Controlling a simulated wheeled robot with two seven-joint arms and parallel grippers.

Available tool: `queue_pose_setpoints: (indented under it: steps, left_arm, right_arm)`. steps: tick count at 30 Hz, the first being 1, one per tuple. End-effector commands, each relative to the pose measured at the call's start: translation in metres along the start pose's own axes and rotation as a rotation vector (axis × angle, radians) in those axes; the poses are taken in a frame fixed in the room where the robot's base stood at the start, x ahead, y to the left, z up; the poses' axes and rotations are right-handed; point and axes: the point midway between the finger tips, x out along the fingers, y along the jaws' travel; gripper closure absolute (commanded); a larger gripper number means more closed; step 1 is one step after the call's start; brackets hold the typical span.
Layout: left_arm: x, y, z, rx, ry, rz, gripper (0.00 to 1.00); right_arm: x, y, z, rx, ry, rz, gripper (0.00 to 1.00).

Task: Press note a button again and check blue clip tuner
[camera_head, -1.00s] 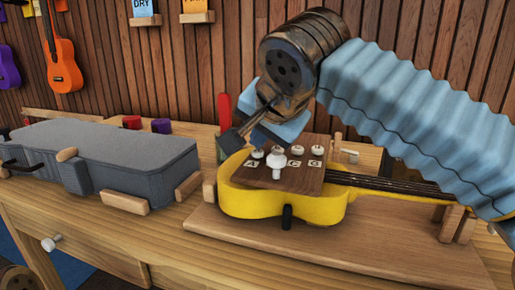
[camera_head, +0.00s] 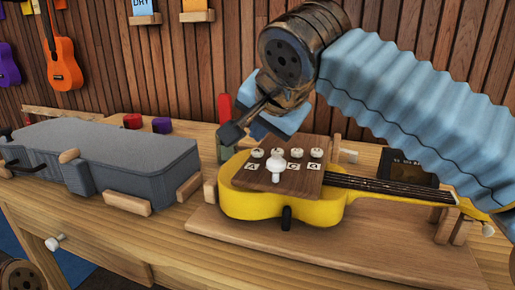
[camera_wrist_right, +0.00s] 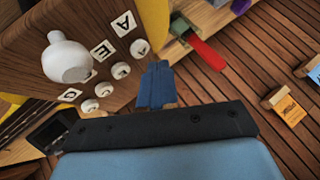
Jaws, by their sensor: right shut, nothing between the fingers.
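A wooden block (camera_head: 300,182) lies on the yellow ukulele (camera_head: 275,205), with a row of round white buttons and letter labels. The A label (camera_wrist_right: 123,23) shows clearly in the right wrist view, near a white button (camera_wrist_right: 140,48). A larger white knob (camera_head: 277,168) stands at the front of the row. My right gripper (camera_head: 233,134) is shut and empty, above and behind the block's left end, apart from the buttons. Its blue fingertips (camera_wrist_right: 157,72) show in the wrist view. I cannot make out a blue clip tuner.
A small dark display (camera_head: 408,168) stands behind the ukulele neck, its text too small to read. A grey case (camera_head: 110,150) fills the bench's left. Red (camera_head: 132,121) and purple (camera_head: 161,125) items stand behind it. A red-handled tool (camera_wrist_right: 208,52) is near the gripper.

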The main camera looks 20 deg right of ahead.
Motion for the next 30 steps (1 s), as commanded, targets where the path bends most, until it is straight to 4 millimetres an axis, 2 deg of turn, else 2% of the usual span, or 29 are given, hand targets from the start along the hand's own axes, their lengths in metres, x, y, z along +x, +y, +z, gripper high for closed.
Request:
queue_pose_setpoints:
  steps: [15,30]
  left_arm:
    - [-0.043,0.016,0.000,0.000,0.000,0.000,0.70]
    - [-0.042,0.016,0.000,0.000,0.000,0.000,0.70]
  right_arm:
    - [-0.034,-0.025,-0.025,0.000,0.000,0.001,1.00]
    - [-0.034,-0.025,-0.025,0.000,0.000,0.000,1.00]
